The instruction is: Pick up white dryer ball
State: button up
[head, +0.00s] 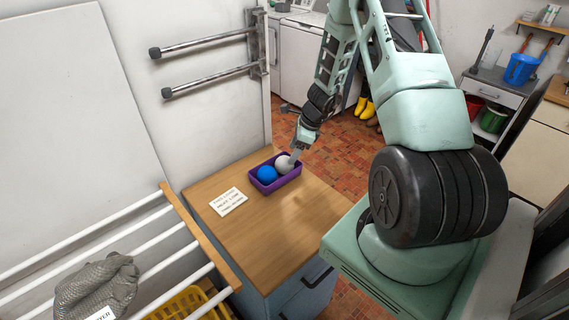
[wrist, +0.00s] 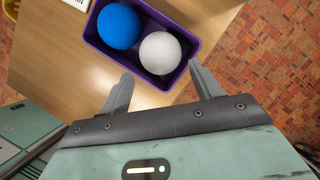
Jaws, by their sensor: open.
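The white dryer ball (head: 284,164) lies in a small purple bin (head: 268,190) on a wooden cabinet top, to the right of a blue ball (head: 267,174). In the wrist view the white ball (wrist: 160,53) sits at the right end of the purple bin (wrist: 188,33), beside the blue ball (wrist: 119,27). My gripper (wrist: 160,82) is open and empty, its fingers pointing at the white ball. The fingertips are near the bin's wall, one on each side of the ball's line. In the head view my gripper (head: 296,153) partly covers the white ball.
A sign card (head: 228,201) lies on the wooden top (head: 275,230) left of the bin; the front of the top is clear. A white-barred rack (head: 150,245) with a grey cloth (head: 97,287) stands at the lower left. Metal bars (head: 205,78) project from the wall.

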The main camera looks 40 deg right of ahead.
aim_at(287, 158)
jog(key=shift+p+x, duration=1.25)
jog(key=shift+x, duration=1.7)
jog(key=shift+w+a, duration=0.1)
jog(key=shift+w, duration=0.05)
jog(key=c, duration=0.6)
